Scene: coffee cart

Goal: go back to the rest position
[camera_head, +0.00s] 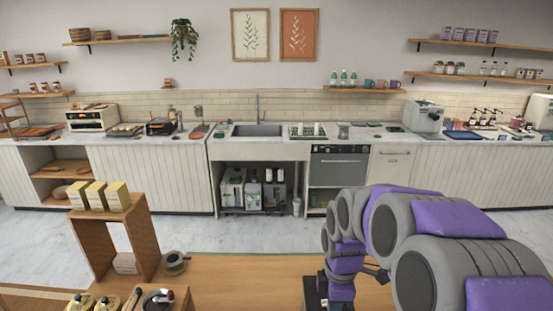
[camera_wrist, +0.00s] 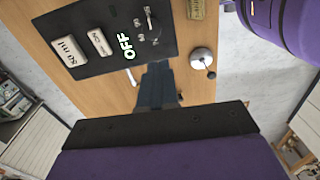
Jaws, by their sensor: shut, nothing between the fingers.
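My gripper (camera_wrist: 157,72) shows in the wrist view as dark fingers that are together, with nothing between them. It points toward the wooden cart top, near a black machine panel (camera_wrist: 85,50). I cannot tell how far above the surface the fingers are. My purple and grey arm (camera_head: 440,219) fills the lower right of the head view. It is folded over the cart's right side and hides part of it.
The wooden cart top (camera_head: 235,280) has bare room in the middle. A kitchen counter (camera_head: 270,149) runs along the back.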

